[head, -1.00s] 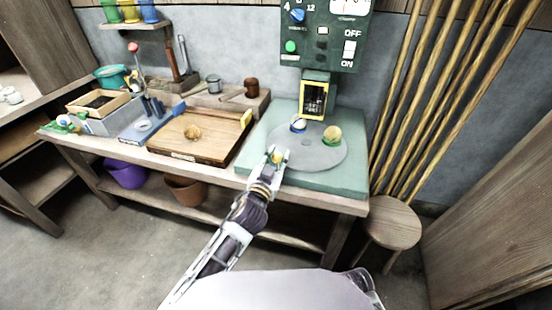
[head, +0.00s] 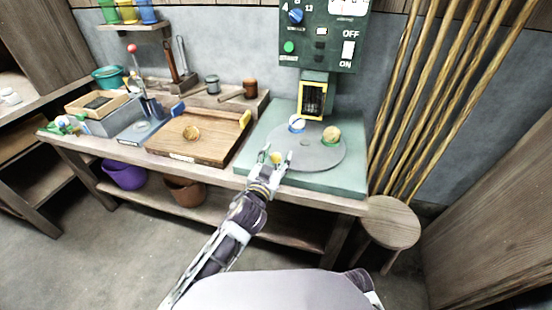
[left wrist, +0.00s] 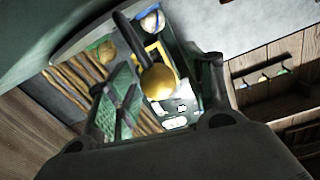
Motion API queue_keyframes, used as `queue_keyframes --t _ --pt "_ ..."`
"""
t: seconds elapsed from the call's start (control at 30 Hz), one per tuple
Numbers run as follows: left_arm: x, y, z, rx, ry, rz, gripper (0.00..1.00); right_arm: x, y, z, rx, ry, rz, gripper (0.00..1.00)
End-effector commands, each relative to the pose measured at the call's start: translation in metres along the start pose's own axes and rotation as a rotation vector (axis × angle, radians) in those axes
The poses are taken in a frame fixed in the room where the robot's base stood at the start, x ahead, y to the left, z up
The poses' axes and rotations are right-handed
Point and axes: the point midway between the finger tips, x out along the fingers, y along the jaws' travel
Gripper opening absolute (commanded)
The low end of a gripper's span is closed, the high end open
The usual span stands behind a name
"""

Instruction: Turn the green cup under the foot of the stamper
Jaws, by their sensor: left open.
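The green cup (head: 330,143) holds a tan ball and sits on the right of the grey round disc (head: 310,160). It is in front of and right of the yellow-framed stamper (head: 313,101), not under it. A blue cup (head: 297,129) with a white ball stands at the disc's back, near the stamper. My left gripper (head: 276,160) is open at the disc's front left edge, its fingers either side of a yellow knob. In the left wrist view, this gold knob (left wrist: 159,83) ends a dark rod between the spread fingers. My right gripper is not in view.
The green machine panel (head: 320,35) rises behind the disc. A wooden tray (head: 205,150) lies left on the bench, with mallets and boxes beyond. Bamboo poles (head: 430,95) and a round stool (head: 388,222) stand at right.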

Motion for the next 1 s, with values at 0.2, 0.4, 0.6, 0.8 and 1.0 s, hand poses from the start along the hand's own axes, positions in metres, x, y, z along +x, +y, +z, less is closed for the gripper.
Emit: queue_keyframes --t 0.2,0.4,0.6,0.8,1.0 --pt "0.000 -0.004 -0.021 0.001 0.004 0.000 0.52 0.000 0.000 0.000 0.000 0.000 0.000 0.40" --pt "0.000 -0.009 -0.048 0.000 0.004 0.001 0.52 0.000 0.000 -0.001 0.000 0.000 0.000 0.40" --pt "0.000 -0.014 -0.075 0.000 0.004 0.001 0.52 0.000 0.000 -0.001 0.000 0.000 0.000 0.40" --pt "0.000 -0.017 -0.090 0.001 0.001 0.000 0.52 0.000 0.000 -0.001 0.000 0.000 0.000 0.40" --pt "0.000 -0.018 -0.094 0.000 0.001 0.001 0.52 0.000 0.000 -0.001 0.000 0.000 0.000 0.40"
